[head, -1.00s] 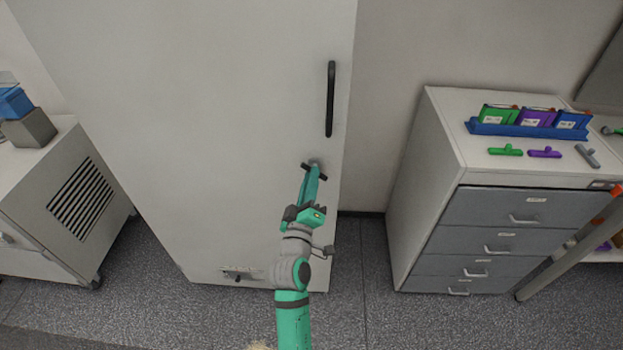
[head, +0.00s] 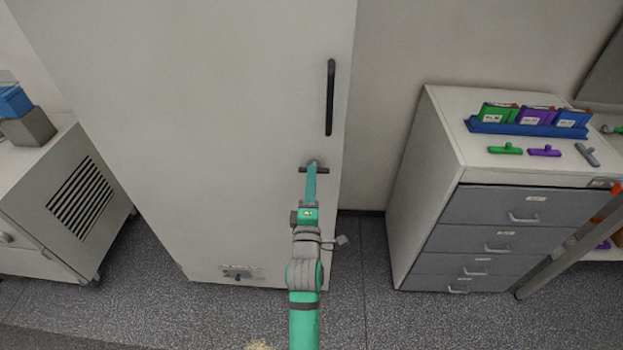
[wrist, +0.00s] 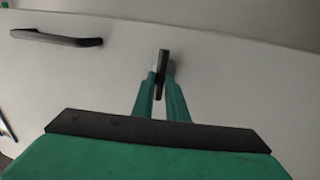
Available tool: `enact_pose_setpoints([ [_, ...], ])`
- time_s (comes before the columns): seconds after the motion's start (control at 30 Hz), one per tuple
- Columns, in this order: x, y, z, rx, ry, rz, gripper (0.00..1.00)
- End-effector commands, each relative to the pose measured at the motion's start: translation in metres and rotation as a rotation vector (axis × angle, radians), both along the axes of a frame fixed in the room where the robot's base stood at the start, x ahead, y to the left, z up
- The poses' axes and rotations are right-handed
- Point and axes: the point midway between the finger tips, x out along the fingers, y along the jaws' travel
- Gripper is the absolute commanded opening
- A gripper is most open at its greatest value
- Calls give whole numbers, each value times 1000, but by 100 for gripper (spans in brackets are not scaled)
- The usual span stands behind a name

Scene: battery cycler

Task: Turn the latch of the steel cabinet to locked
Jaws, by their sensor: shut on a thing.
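The steel cabinet (head: 230,130) fills the left-centre of the head view, its tall pale door closed. Its latch (head: 304,169), a short dark bar on a round hub, sits below the black door handle (head: 330,98). The bar lies about level there, across the line of the upright handle. In the wrist view the latch bar (wrist: 162,62) stands upright between my fingertips, and the handle (wrist: 56,38) lies at left. My gripper (head: 312,174) is shut on the latch, one green finger on each side. The fingers partly hide the hub.
A grey drawer unit (head: 515,210) stands to the right, with coloured boxes in a blue rack (head: 528,129) and several T-shaped pieces on top. A pale vented unit (head: 75,205) stands at left. Open floor lies between the cabinet and the drawers.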

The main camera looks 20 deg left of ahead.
Motion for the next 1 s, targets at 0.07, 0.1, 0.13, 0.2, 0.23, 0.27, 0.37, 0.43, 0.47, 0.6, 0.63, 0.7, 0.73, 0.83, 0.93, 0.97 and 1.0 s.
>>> enact_pose_setpoints([
  [0.07, 1, -3, 2, -10, -7, -4, 0],
  [0.1, 1, -3, 2, -15, -8, -4, 0],
  [0.13, 1, -3, 2, -18, -9, -4, 0],
  [0.2, 1, -3, 2, -22, -10, -5, 0],
  [0.23, 1, -3, 2, -22, -11, -5, 0],
  [0.27, 1, -3, 2, -24, -11, -4, 0],
  [0.37, 1, -3, 2, -24, -11, -4, 0],
  [0.43, 1, -3, 2, -24, -11, -4, 0],
  [0.47, 1, -2, 2, -24, -11, -4, 0],
  [0.6, 1, -2, 2, -24, -10, -4, 22],
  [0.63, 1, -2, 2, -24, -10, -4, 30],
  [0.7, 1, -1, 1, -23, -10, -3, 31],
  [0.73, 0, -1, 1, -23, -9, -2, 31],
  [0.83, 0, 1, 1, -23, -9, 0, 31],
  [0.93, 0, 1, 0, -22, -7, 0, 31],
  [0.97, -1, 0, 0, -22, -7, 0, 31],
  [1.0, -2, -1, 0, -22, -6, -1, 31],
])
